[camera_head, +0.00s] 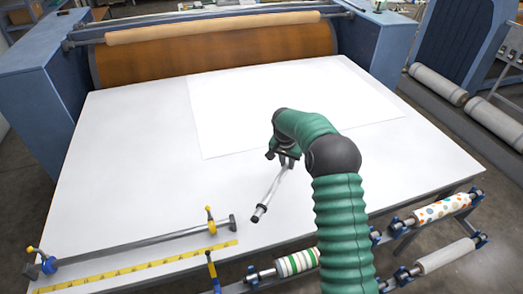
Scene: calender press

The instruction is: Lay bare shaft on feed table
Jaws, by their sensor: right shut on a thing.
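My right arm, in a green ribbed sleeve, reaches over the white feed table (120,150) from the front. My right gripper (286,163) is shut on a bare silver shaft (273,190). The shaft slants from the gripper toward the front left, and its dark near end is over the table. The wrist and forearm hide its far part. I cannot tell whether it touches the table. My left gripper is not in view.
A large white sheet (220,105) lies on the table's back right. A clamped bar (140,244) and a yellow ruler (150,262) lie at the front left. Patterned rolls (440,208) and a striped roll (297,262) sit on a rack along the front. The table's left middle is clear.

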